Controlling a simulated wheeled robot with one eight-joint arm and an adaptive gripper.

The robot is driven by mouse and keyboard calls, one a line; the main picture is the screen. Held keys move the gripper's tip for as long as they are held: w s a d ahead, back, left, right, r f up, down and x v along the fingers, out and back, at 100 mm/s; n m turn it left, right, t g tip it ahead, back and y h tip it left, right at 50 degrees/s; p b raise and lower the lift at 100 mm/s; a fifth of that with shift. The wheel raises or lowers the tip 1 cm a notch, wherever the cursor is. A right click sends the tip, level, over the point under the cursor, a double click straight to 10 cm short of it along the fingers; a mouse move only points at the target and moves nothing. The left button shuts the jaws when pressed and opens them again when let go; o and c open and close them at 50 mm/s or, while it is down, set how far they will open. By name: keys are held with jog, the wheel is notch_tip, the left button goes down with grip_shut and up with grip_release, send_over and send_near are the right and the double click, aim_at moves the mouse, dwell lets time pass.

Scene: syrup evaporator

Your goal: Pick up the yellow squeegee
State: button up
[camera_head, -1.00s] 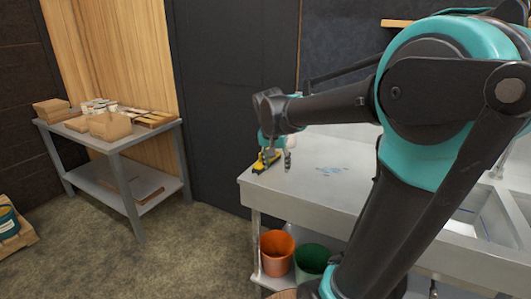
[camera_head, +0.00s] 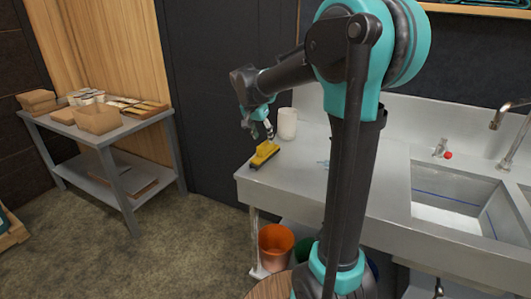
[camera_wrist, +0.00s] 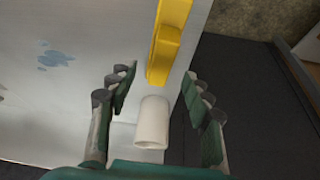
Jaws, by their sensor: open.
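The yellow squeegee (camera_head: 265,153) lies on the left end of the grey counter, close to its edge, with a dark strip along its lower side. It also shows in the wrist view (camera_wrist: 166,45), at the top and partly cut off by the frame. My gripper (camera_head: 262,134) is above the counter, just above and behind the squeegee. In the wrist view my gripper (camera_wrist: 158,88) has its fingers spread apart with nothing held. The squeegee's near end shows between and beyond the fingertips, apart from them.
A white cup (camera_head: 288,123) stands on the counter behind the squeegee, low between the fingers in the wrist view (camera_wrist: 153,122). A blue stain marks the counter. A sink (camera_head: 455,200) is at right. An orange bucket (camera_head: 276,246) stands below. A side table (camera_head: 130,128) holds boxes at left.

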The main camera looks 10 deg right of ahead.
aim_at(265, 144)
jog(key=shift+x, duration=3.2)
jog(key=shift+w, duration=0.15)
jog(key=shift+c, duration=0.5)
grip_shut()
jog(key=shift+r, duration=0.1)
notch_tip(265, 144, up, 20)
